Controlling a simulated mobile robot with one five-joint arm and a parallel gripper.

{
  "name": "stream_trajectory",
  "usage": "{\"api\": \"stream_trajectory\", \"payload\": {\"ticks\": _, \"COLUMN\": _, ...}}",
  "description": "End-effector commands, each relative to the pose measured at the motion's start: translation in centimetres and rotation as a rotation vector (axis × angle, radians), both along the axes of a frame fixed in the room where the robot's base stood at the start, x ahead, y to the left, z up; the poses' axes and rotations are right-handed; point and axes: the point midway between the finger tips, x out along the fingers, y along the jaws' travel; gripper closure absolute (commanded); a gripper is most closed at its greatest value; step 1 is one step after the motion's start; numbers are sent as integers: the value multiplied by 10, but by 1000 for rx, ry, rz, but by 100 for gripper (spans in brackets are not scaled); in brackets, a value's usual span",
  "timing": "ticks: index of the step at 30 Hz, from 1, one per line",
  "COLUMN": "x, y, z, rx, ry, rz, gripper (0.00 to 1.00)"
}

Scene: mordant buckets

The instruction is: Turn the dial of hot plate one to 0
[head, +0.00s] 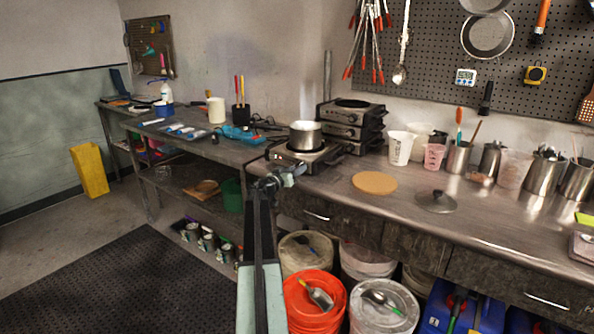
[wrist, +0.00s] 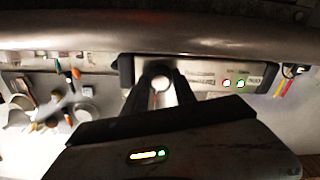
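The hot plate (head: 300,156) stands on the metal counter with a steel pot (head: 306,135) on it. Its pale front panel (wrist: 205,75) fills the upper middle of the wrist view, with two small lit lamps, one green and one reddish, at the right. My gripper (head: 282,178) is at the front of this hot plate. In the wrist view my dark fingers (wrist: 161,75) reach the panel on both sides of a small round pale spot, with a thin red mark below it. The dial is mostly hidden by the fingers; its setting cannot be read, nor whether they touch it.
Stacked dark hot plates (head: 352,122) stand behind to the right. A tan round board (head: 374,183) and a lid (head: 436,201) lie on the counter (head: 470,228). Several buckets, including a red one (head: 315,290), stand below. Open floor (head: 50,232) lies to the left.

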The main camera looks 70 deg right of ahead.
Motion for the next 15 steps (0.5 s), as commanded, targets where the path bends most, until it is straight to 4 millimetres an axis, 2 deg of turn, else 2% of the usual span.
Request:
{"api": "stream_trajectory", "payload": {"ticks": 1, "x": -1, "y": 0, "z": 0, "rx": 1, "ry": 0, "rz": -1, "gripper": 95}}
{"api": "stream_trajectory", "payload": {"ticks": 2, "x": -1, "y": 0, "z": 0, "rx": 0, "ry": 0, "rz": -2, "gripper": 100}}
{"api": "stream_trajectory", "payload": {"ticks": 3, "x": 3, "y": -8, "z": 0, "rx": 0, "ry": 0, "rz": 0, "gripper": 100}}
{"api": "stream_trajectory", "payload": {"ticks": 6, "x": 2, "y": -1, "z": 0, "rx": 1, "ry": 3, "rz": 1, "gripper": 100}}
{"api": "stream_trajectory", "payload": {"ticks": 15, "x": 3, "y": 3, "z": 0, "rx": 24, "ry": 89, "rz": 2, "gripper": 100}}
